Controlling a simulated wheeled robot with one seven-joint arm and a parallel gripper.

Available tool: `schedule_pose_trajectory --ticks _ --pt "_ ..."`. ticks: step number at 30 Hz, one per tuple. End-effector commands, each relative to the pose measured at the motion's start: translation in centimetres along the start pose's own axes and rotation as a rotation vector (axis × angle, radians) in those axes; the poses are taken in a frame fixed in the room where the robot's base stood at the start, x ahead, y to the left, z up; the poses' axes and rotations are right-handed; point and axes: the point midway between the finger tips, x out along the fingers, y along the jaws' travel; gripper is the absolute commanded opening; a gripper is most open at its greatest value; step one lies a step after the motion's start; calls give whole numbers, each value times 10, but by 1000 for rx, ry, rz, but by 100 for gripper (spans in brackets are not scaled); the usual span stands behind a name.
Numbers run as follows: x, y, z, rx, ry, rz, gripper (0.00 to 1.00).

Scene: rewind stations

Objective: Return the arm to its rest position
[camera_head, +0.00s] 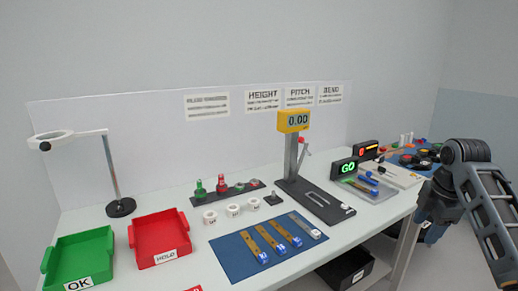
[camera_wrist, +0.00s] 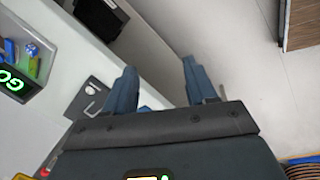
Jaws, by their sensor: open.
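My arm (camera_head: 480,195) is folded at the right edge of the head view, off the front right of the workbench (camera_head: 340,238). My gripper (camera_wrist: 159,72) shows in the wrist view with its two blue-grey fingers apart and nothing between them. The fingers are over the gap beside the bench edge, with pale floor beyond. In the head view the end of the arm hangs beside the bench, and its fingertips are not clear.
A blue mat (camera_head: 228,260) with several strips, a gauge stand (camera_head: 292,160) reading 0.00, a red HOLD tray (camera_head: 162,232) and a green OK tray (camera_head: 75,258) are on the bench. A GO display (camera_head: 346,170) stands right. A black bin (camera_head: 345,270) is below. Floor (camera_wrist: 240,50) is clear.

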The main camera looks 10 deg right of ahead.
Motion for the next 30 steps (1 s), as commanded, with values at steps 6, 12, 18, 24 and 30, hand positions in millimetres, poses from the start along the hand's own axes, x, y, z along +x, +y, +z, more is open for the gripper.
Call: schedule_pose_trajectory --ticks 6,12,18,24,30 --pt "21 -8 -20 29 25 30 56" --pt "46 -18 -45 73 59 73 56" --pt "79 -38 -81 147 111 132 56" --pt "122 -81 -135 280 199 215 56" --pt "152 -142 -184 456 297 304 56"
